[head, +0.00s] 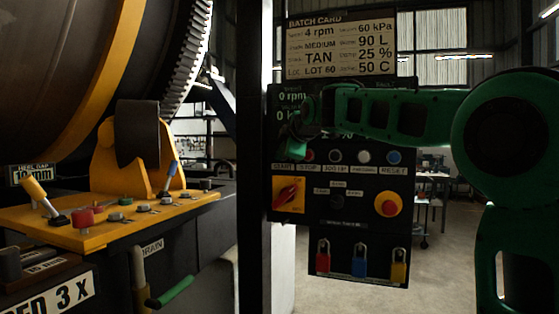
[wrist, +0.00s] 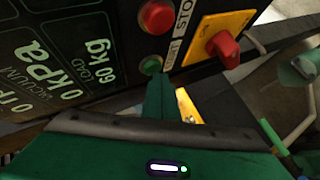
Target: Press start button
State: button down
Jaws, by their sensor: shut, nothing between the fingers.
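The start button (wrist: 150,65) is a small green round button beside the START label (wrist: 172,52) in the wrist view. In the head view the START label (head: 283,167) shows, but my gripper covers most or all of the button. My gripper (head: 290,146) is shut and empty at the left side of the dark control panel (head: 300,230). In the wrist view the closed fingertips (wrist: 160,78) are right by the green button's lower edge. Whether they touch it, I cannot tell.
The red stop button (wrist: 157,16) is close beside the start button. A red rotary switch (head: 288,195) on a yellow plate and a red emergency stop (head: 389,205) lie below the button row. Padlocks (head: 359,262) hang lower. A dark post (head: 253,160) stands left of the panel.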

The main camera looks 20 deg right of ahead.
jog(key=shift+w+d, duration=0.15)
dwell(0.5)
jog(key=shift+s+a, duration=0.55)
jog(key=shift+s, duration=0.15)
jog(key=shift+s, duration=0.1)
jog(key=s+a, duration=0.1)
jog(key=s, duration=0.1)
jog(key=s+a, duration=0.2)
dwell(0.3)
jog(key=shift+d+f, duration=0.1)
jog(key=shift+d, duration=0.05)
dwell(0.5)
